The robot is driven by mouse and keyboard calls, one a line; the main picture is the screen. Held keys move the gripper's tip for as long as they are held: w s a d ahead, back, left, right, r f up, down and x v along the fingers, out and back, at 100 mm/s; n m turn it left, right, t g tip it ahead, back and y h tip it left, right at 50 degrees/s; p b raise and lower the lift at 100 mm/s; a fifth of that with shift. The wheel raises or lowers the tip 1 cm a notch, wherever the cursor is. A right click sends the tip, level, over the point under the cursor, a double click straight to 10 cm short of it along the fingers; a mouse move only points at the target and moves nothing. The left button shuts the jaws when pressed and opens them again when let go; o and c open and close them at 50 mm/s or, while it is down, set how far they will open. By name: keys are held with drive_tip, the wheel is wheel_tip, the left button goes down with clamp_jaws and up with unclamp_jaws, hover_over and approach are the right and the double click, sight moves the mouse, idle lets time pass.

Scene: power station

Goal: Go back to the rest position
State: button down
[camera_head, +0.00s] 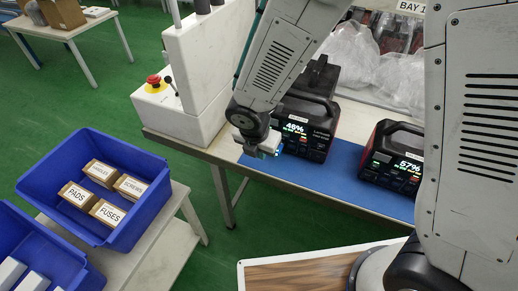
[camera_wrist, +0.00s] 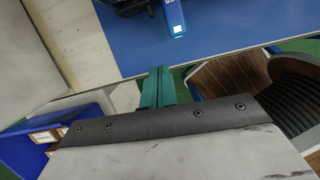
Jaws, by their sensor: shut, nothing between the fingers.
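My gripper's teal fingers (camera_wrist: 157,88) are together and empty in the wrist view, in front of the grey gripper body. In the head view my forearm reaches down over the front edge of the blue mat (camera_head: 305,172), which also shows in the wrist view (camera_wrist: 230,25). My finger ends cannot be made out clearly there. A second one (camera_head: 398,150), reading 57%, stands farther right. A small blue item (camera_wrist: 172,14) with a lit end shows beside a dark object on the mat.
A blue bin (camera_head: 130,222) with small boxes labelled PADS, FUSES and SCREWS, among others, stands at the left. Another blue bin (camera_head: 30,252) is beside it. A red emergency button (camera_head: 154,79) sits left of the mat. Clear plastic bags (camera_head: 350,57) lie behind. Green floor is open left.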

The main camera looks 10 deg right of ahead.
drive_tip(key=v, duration=0.8)
drive_tip(key=shift+r, duration=0.4)
